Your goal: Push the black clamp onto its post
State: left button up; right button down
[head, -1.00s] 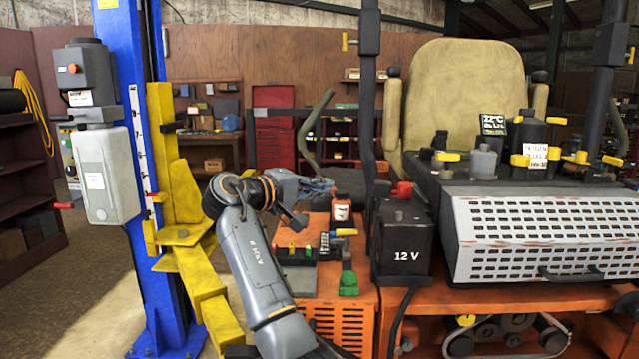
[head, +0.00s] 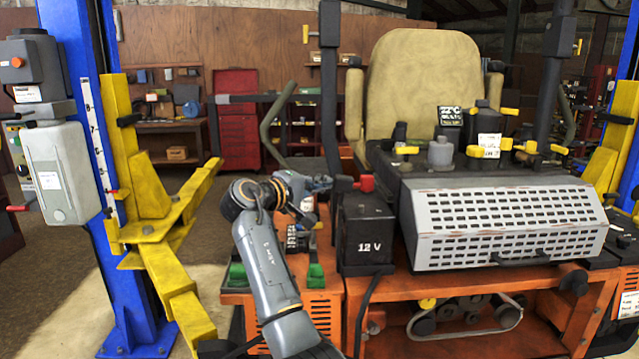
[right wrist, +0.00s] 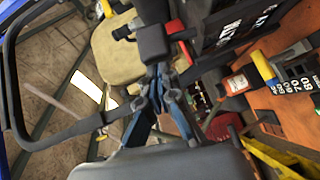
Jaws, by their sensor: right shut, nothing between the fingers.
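The 12 V battery (head: 366,238) is a black box standing on the orange machine deck, with a red cap (head: 366,183) on its top. A small black block, seemingly the black clamp (head: 344,184), shows at the battery's upper left; it also shows in the right wrist view (right wrist: 152,44), near the red cap. Its post cannot be made out, nor how the clamp sits on it. My right gripper (head: 326,184) is shut and empty, its fingertips at or very near the block. The right wrist view shows the tips (right wrist: 159,72) just below it; contact is unclear. My left gripper is out of view.
A black upright bar (head: 330,110) rises behind the block. A perforated grey cover (head: 510,222) is right of the battery; a yellow lift arm (head: 165,270) is left.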

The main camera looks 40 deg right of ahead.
jog(key=shift+s+r, duration=0.1)
jog(key=shift+d+r+y, duration=0.1)
jog(key=shift+d+y, duration=0.05)
jog(key=shift+y, duration=0.15)
jog(key=shift+s+d+r+m+p, duration=0.1)
jog(key=shift+r+m+p, duration=0.05)
jog(key=shift+m+p, duration=0.25)
jog(key=shift+s+d+r+m+y+p, duration=0.4)
jog(key=shift+d+m+y+p, duration=0.2)
jog(key=shift+y+p, duration=0.25)
jog(key=s+d+m+t+y+p, duration=0.1)
jog(key=d+y, duration=0.1)
jog(key=s+d+m+y+p, duration=0.1)
jog(key=m+y+p, duration=0.1)
jog(key=s+d+m+t+y+p, duration=0.1)
jog(key=d+y+p, duration=0.1)
jog(key=y, duration=0.1)
jog(key=shift+s+d+f+t, duration=0.2)
jog(key=shift+d+f+t, duration=0.1)
jog(key=shift+f, duration=0.05)
jog(key=shift+s+d+f+m+t+y+p, duration=0.3)
jog(key=shift+d+f+m+y+p, duration=0.2)
jog(key=shift+m+y, duration=0.3)
jog(key=shift+s+d+f, duration=0.1)
jog(key=shift+d+f, duration=0.15)
jog(key=shift+f, duration=0.05)
